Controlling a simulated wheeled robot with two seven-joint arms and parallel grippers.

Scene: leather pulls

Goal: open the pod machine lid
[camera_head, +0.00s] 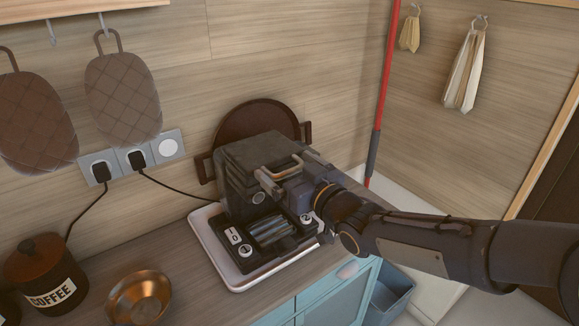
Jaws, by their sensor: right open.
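The dark pod machine (254,172) stands on a white tray (236,279) on the counter. My left gripper is not in view.
A copper bowl (139,298) and a coffee canister (43,276) stand on the left of the counter. A round brown tray (252,120) leans on the wall behind the machine. Plugs and cords run from the outlet (168,147). Quilted mitts (124,98) hang at upper left.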

